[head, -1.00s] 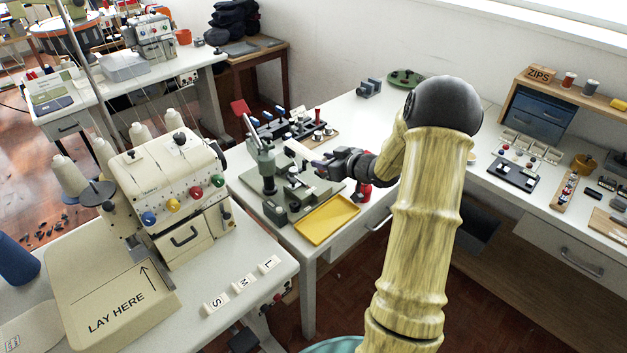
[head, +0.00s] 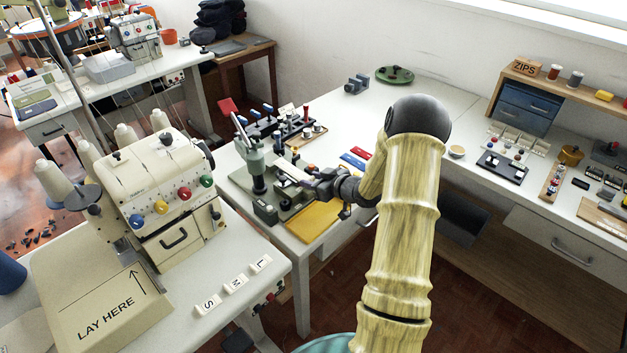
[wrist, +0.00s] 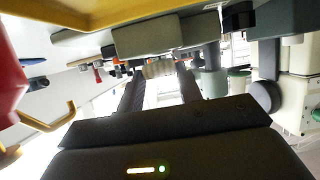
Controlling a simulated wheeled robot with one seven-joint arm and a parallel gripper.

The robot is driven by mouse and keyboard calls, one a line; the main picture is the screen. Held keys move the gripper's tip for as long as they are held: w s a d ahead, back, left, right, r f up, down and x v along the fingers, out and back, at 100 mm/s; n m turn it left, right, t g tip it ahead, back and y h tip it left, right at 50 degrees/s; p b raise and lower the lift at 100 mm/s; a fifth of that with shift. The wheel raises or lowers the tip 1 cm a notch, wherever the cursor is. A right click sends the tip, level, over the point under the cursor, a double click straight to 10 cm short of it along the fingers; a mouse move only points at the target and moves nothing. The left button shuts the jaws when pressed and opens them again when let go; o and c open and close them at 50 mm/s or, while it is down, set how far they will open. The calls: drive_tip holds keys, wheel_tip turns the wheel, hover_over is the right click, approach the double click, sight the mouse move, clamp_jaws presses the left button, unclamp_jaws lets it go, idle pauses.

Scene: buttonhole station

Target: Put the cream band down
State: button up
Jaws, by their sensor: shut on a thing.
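My gripper (head: 312,184) is over the green-grey buttonhole machine (head: 262,188) on the white bench, near the yellow tray (head: 308,224). In the wrist view the gripper (wrist: 160,78) is shut on the cream band (wrist: 158,69), a small ribbed piece between the fingertips. In the head view the band is too small or hidden to make out. The yellow tray also shows along the top of the wrist view (wrist: 90,12). I cannot tell whether the band touches anything below it.
A blue strip (head: 352,161) and a red strip (head: 361,153) lie on the bench beside my arm. A rack with blue-topped pieces (head: 268,124) stands behind the machine. A cream overlocker (head: 160,190) is at the left.

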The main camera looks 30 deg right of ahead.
drive_tip(key=shift+f, duration=0.25)
drive_tip(key=shift+f+b, duration=0.3)
drive_tip(key=shift+b, duration=0.1)
drive_tip(key=o, duration=1)
drive_tip(key=shift+c, duration=0.2)
drive_tip(key=shift+r+p, duration=0.4)
drive_tip(key=shift+r, duration=0.15)
drive_tip(key=shift+s+d+r, duration=0.1)
drive_tip(key=shift+s+r, duration=0.1)
drive_tip(key=shift+s, duration=0.05)
drive_tip(key=v, duration=1.1)
drive_tip(key=shift+s, duration=0.25)
